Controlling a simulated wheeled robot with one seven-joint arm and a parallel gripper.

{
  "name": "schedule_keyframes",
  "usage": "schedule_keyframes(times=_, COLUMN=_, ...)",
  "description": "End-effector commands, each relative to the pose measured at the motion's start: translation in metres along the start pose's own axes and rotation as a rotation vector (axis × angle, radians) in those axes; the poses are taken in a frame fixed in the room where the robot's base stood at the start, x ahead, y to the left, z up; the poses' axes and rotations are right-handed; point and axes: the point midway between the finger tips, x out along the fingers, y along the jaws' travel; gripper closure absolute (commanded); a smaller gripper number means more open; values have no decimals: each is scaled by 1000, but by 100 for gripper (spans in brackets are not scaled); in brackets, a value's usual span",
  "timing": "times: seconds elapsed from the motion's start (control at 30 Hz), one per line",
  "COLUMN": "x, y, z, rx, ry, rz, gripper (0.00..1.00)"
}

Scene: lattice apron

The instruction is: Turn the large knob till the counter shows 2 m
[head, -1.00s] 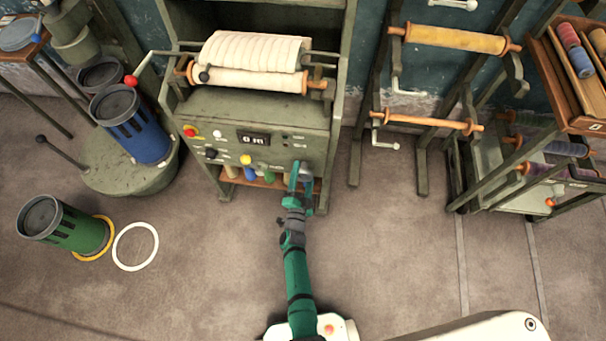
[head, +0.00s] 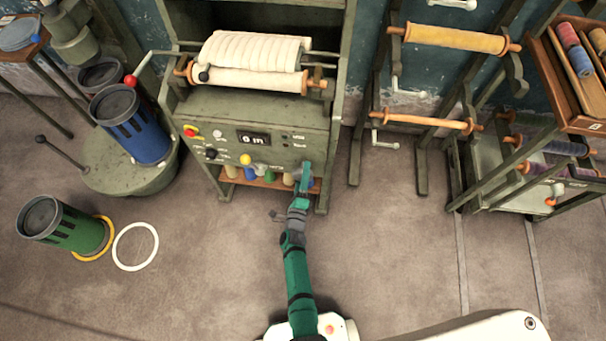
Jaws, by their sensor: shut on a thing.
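The grey-green machine (head: 258,107) stands against the wall, with its control panel facing me. The counter (head: 254,139) is a dark window in the panel and appears to read 0 m. My gripper (head: 305,172) is at the panel's lower right corner, shut on the large knob. The knob itself is hidden behind my fingers and wrist, so its angle cannot be seen.
Small red, white, black and yellow controls (head: 246,159) sit on the panel left of my gripper. A cloth roll (head: 248,79) lies on top. Blue (head: 140,135) and green (head: 75,230) cans stand left. Racks (head: 424,120) stand right; the floor between is clear.

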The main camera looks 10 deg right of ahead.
Motion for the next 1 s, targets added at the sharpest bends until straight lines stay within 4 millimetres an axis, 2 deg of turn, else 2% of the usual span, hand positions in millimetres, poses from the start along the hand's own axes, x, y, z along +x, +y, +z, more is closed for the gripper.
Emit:
schedule_keyframes(times=0.3, x=2, y=-1, z=-1, rx=109, ry=3, rz=-2, gripper=59)
schedule_keyframes(times=0.8, x=2, y=-1, z=-2, rx=128, ry=4, rz=-2, gripper=59)
schedule_keyframes(times=0.83, x=2, y=-1, z=-2, rx=128, ry=4, rz=-2, gripper=34)
schedule_keyframes(times=0.9, x=2, y=-1, z=-2, rx=128, ry=3, rz=-2, gripper=18)
schedule_keyframes(times=1.0, x=1, y=-1, z=-1, rx=127, ry=2, rz=-1, gripper=18)
